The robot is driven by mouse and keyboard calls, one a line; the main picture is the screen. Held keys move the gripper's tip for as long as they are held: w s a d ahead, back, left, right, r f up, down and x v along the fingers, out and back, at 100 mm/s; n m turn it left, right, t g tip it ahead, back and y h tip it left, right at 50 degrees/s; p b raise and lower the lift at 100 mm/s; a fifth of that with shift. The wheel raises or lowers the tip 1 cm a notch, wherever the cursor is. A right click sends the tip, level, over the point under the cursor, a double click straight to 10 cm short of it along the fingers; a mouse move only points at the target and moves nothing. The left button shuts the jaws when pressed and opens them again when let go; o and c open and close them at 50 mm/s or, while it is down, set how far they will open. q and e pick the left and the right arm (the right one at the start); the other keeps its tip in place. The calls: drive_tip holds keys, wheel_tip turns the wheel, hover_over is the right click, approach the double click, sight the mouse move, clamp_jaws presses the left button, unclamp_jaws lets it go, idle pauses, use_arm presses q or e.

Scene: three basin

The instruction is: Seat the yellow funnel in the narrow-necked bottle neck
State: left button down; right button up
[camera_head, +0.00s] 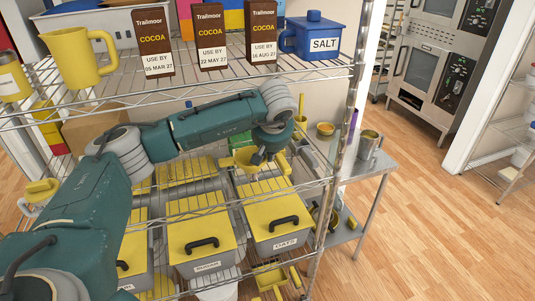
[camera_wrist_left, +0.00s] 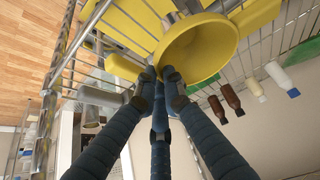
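The yellow funnel (camera_head: 245,157) is in the middle of the head view, seen through the wire shelf, at the end of my left arm. In the left wrist view the funnel (camera_wrist_left: 205,47) fills the upper middle, with its wide mouth towards the camera. My left gripper (camera_head: 262,155) is at the funnel's side; in the left wrist view its fingers (camera_wrist_left: 160,75) are closed at the funnel's rim. Two brown bottles (camera_wrist_left: 232,99) show beyond it in the wrist view, which looks upside down. I cannot tell which bottle is the narrow-necked one. My right gripper is out of view.
Cocoa boxes (camera_head: 211,36), a blue salt container (camera_head: 312,36) and a yellow jug (camera_head: 76,52) stand on the upper wire shelf. Yellow-lidded bins (camera_head: 200,240) sit below my arm. A metal side table (camera_head: 372,170) holds a steel mug (camera_head: 369,145).

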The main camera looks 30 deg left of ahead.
use_arm(q)
drive_tip(key=shift+s, duration=0.1)
idle(0.6)
drive_tip(key=shift+r+p, duration=0.9)
drive_tip(key=shift+r, duration=0.55)
